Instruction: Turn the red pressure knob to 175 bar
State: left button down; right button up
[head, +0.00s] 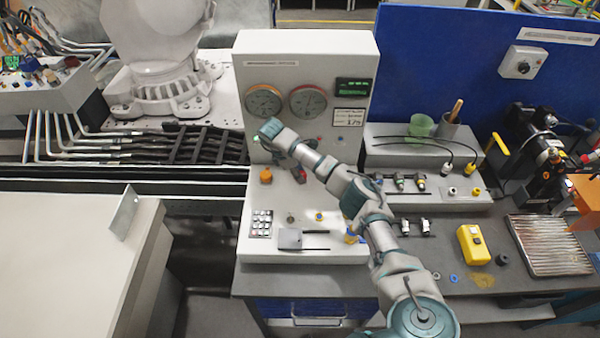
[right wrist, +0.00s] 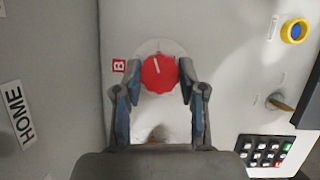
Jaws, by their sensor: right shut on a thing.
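The red pressure knob (right wrist: 159,74) shows in the right wrist view on the light panel, with a white pointer line tilted a little left of up. My right gripper (right wrist: 158,84) is shut on it, one finger at each side. In the head view my right arm reaches up to the panel's left part and hides the knob. Two round gauges (head: 263,101) (head: 308,101) sit above the wrist; their needles are too small to read. A white target label (head: 349,117) that seems to read 175 sits under a green-digit display (head: 352,88). My left gripper is not in view.
A yellow box (head: 474,245) and a ribbed tray (head: 549,246) are on the bench at right. A red B label (right wrist: 119,66) is beside the knob.

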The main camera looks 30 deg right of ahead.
jog(key=shift+w+a+m+g+y, duration=0.1)
jog(key=shift+m+g+y, duration=0.2)
jog(key=shift+m, duration=0.9)
jog(key=o, duration=1.1)
jog(key=shift+w+f, duration=0.1)
jog(key=shift+w, duration=0.05)
jog(key=shift+o, duration=0.2)
jog(key=v, duration=0.7)
jog(key=shift+w+r, duration=0.2)
jog(key=shift+a, duration=0.1)
